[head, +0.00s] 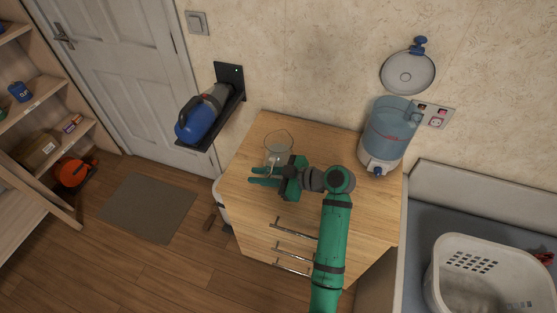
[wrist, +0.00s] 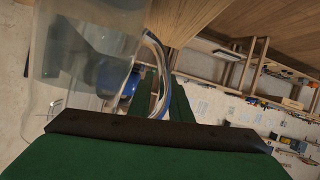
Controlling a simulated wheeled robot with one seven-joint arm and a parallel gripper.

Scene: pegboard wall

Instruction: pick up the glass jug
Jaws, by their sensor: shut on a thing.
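The clear glass jug (head: 279,148) is at the left part of the wooden cabinet top, upright or nearly so. My green gripper (head: 262,176) is at its near side, with its fingers pointing left. In the wrist view the see-through jug (wrist: 92,35) fills the upper left, and its curved handle (wrist: 157,58) passes by the green fingers (wrist: 157,92). The gripper is shut on the jug, apparently at the handle. The exact contact is partly hidden. I cannot tell whether the jug's base touches the cabinet top.
A blue water dispenser (head: 390,130) stands at the right of the cabinet top (head: 325,140). A white basket (head: 490,270) sits lower right. The middle of the cabinet top is clear.

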